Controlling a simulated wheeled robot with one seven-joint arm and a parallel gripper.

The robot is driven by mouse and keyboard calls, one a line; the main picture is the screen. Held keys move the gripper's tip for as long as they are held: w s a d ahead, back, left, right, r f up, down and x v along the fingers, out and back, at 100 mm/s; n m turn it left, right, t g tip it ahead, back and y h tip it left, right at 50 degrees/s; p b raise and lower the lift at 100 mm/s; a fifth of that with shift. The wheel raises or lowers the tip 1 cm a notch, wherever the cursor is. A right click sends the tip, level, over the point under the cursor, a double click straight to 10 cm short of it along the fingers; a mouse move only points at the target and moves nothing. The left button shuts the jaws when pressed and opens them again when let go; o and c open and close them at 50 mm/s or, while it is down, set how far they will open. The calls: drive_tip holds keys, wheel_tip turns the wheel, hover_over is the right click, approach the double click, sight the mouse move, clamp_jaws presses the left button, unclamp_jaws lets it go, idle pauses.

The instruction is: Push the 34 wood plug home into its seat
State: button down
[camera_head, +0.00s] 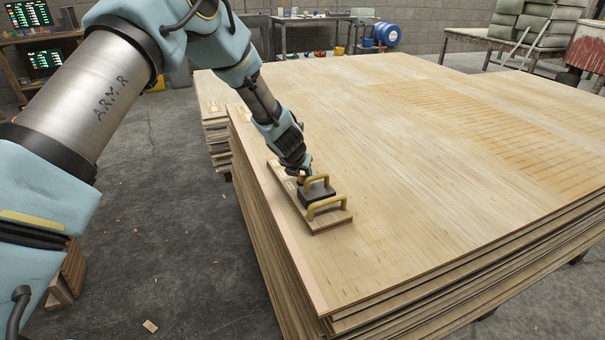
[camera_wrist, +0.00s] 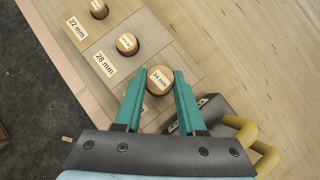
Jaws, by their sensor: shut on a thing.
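My gripper (camera_wrist: 159,84) has two teal fingers, one on each side of a round wood plug (camera_wrist: 159,79) marked 34 mm, and is shut on it. The plug's top face shows between the fingertips, over the seat board (camera_wrist: 121,34). Its own seat is hidden under the plug and fingers, so I cannot tell how deep it stands. In the head view my gripper (camera_head: 304,174) reaches down to the board (camera_head: 331,222), which lies on the veneer stack.
Two smaller plugs sit in holes marked 28 mm (camera_wrist: 127,43) and 22 mm (camera_wrist: 99,8). A dark block (camera_head: 317,191) with yellow handles (camera_head: 327,205) is close beside my gripper. The stack's left edge drops to the floor. The veneer top (camera_head: 420,160) to the right is clear.

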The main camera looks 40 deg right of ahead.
drive_tip(key=shift+f+b, duration=0.5)
drive_tip(key=shift+f, duration=0.1)
drive_tip(key=shift+r, duration=0.2)
drive_tip(key=shift+r+p, duration=0.4)
drive_tip(key=shift+p, duration=0.15)
drive_tip(key=shift+w+f+m+b, duration=0.1)
drive_tip(key=shift+m+b, duration=0.3)
drive_tip(key=shift+b, duration=0.1)
drive_tip(key=shift+m+g, duration=0.4)
drive_tip(key=shift+f+b, duration=0.4)
drive_tip(key=shift+b, duration=0.2)
drive_tip(key=shift+r, duration=0.15)
drive_tip(key=shift+r+p, duration=0.4)
drive_tip(key=shift+p, duration=0.2)
